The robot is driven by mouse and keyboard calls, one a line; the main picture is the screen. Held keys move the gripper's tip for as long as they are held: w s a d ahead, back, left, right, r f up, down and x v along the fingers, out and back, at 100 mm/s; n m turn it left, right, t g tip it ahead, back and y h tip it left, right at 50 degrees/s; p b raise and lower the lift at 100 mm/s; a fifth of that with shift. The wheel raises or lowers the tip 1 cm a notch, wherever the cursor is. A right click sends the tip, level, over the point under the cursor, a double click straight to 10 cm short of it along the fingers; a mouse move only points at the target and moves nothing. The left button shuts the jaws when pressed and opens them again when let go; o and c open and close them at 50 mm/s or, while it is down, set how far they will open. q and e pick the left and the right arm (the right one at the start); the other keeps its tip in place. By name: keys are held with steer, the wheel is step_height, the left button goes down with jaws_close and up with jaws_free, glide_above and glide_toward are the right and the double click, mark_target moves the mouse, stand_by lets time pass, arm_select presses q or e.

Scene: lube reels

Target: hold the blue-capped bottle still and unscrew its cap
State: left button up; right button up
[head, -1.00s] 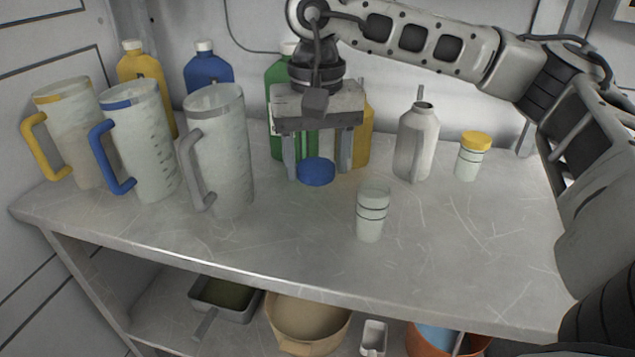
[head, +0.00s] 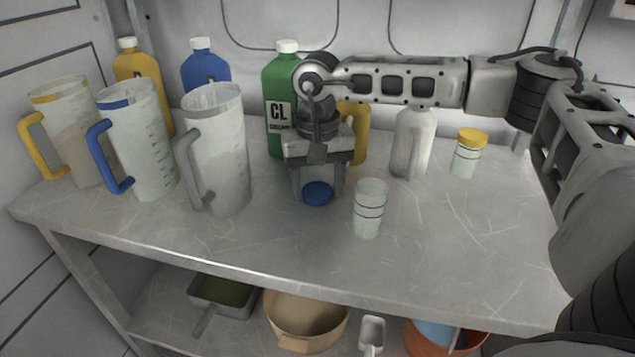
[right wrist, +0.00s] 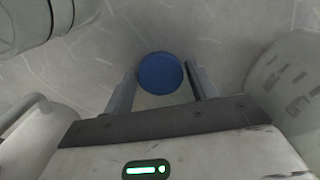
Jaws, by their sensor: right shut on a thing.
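The blue cap (head: 318,193) shows in the head view as a blue disc between the fingertips of my right gripper (head: 318,196). In the right wrist view the blue cap (right wrist: 160,73) lies between the two fingers (right wrist: 160,82). A pale part of the blue-capped bottle (right wrist: 162,101) shows between them below the cap. My right gripper points down and is shut on the bottle. In the head view no bottle body shows below the cap, so the bottle seems tilted; its exact pose and height are unclear. My left gripper is not in view.
An open clear jar (head: 369,210) stands close right, a yellow-capped jar (head: 467,155) further right. A grey bottle (head: 412,142) and a green bottle (head: 279,125) stand behind. A clear jug (head: 222,160) stands left. The front of the tabletop (head: 250,245) is free.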

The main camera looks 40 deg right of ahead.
mark_target(317, 191)
steer(key=shift+f, duration=0.2)
steer(key=o, duration=1.1)
steer(key=shift+r, duration=0.1)
steer(key=shift+r, duration=0.15)
step_height(317, 191, up, 12)
